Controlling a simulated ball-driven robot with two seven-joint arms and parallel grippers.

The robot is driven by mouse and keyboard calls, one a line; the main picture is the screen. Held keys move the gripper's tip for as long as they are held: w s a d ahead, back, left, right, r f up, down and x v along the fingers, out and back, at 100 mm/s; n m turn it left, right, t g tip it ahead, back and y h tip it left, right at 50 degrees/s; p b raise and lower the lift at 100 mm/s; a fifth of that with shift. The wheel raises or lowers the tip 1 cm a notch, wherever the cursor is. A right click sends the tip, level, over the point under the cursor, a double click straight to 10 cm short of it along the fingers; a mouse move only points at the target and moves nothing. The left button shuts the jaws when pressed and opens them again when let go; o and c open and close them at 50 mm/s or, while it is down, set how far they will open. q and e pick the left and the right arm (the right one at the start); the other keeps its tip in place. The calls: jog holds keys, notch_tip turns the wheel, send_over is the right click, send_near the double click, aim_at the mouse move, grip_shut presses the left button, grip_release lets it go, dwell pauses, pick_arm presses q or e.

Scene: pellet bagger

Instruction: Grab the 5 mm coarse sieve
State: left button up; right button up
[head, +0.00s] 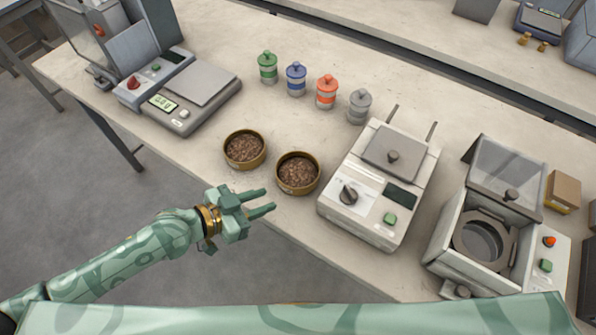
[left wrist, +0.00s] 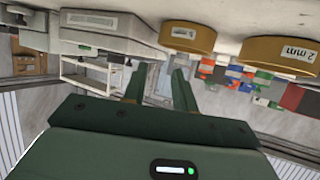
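Two round brass sieves holding brown pellets stand side by side near the table's front edge. My left gripper (head: 270,201) is open and empty, in front of the sieves and apart from both. My right gripper is in neither view.
A balance (head: 190,95) stands left of the sieves. Several lidded jars, such as the orange one (head: 326,92), stand behind. A white hotplate-like device (head: 345,222) is close on the right, then a lidded machine (head: 480,225). Open floor lies before the table.

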pick_arm(q)
send_near(307, 186)
jog(key=b+x, duration=0.1)
jog(key=x, duration=0.2)
jog(key=shift+r, duration=0.1)
jog(key=shift+w+d, duration=0.15)
jog(key=b+x, duration=0.1)
jog(key=x, duration=0.4)
jog(key=shift+w+d+f, duration=0.1)
jog(key=shift+d+f, duration=0.05)
jog(key=shift+f, duration=0.1)
jog(key=shift+r, duration=0.1)
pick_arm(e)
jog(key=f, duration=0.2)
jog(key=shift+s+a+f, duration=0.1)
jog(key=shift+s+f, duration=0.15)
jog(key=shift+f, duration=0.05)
pick_arm(q)
grip_shut()
